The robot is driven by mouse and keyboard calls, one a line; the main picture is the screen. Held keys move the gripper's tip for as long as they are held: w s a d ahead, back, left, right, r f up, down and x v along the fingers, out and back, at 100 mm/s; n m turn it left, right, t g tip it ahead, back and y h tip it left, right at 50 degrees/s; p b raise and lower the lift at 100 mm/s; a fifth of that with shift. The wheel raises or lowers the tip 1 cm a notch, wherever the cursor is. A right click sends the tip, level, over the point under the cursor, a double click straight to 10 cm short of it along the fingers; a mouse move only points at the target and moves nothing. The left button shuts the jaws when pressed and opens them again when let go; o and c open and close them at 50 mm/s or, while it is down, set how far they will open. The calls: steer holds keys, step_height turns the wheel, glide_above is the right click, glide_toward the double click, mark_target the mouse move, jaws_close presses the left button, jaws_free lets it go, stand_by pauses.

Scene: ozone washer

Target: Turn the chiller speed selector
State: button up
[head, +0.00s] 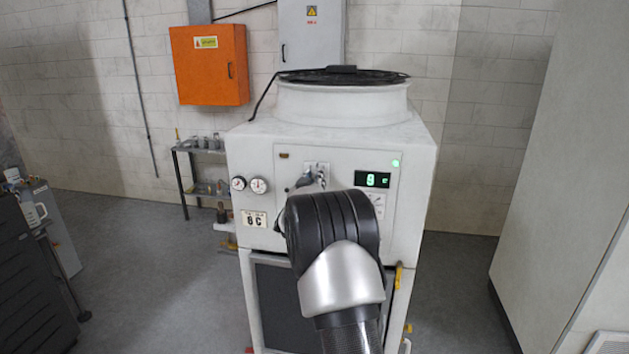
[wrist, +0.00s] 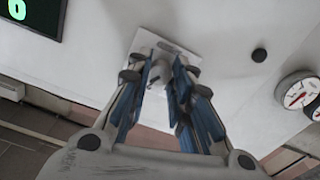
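The chiller (head: 250,150) is a white cabinet with a round fan housing on top. Its selector is a small grey knob (wrist: 160,74) on a pale square plate (wrist: 158,42); the plate also shows in the head view (head: 318,166). My gripper (wrist: 161,68) is at the plate, with one finger on each side of the knob. The fingertips are very close to the knob, but I cannot tell whether both touch it. In the head view my gripper (head: 313,178) is small and partly hidden by my black wrist.
A green-lit display (head: 372,179) is right of the plate, and two round gauges (head: 249,185) are left of it. A small black button (wrist: 259,55) is near the plate. An orange wall box (head: 209,65) and shelf (head: 200,150) stand behind. A large pale cabinet (head: 560,170) is at right.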

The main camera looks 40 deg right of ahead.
jaws_close()
steer(key=m+b, duration=0.1)
steer(key=m, duration=0.1)
steer(key=shift+m+b, duration=0.3)
steer(key=shift+m, duration=0.1)
steer(key=o, duration=0.6)
jaws_free()
steer(key=shift+a, duration=0.1)
steer(key=v, duration=1.2)
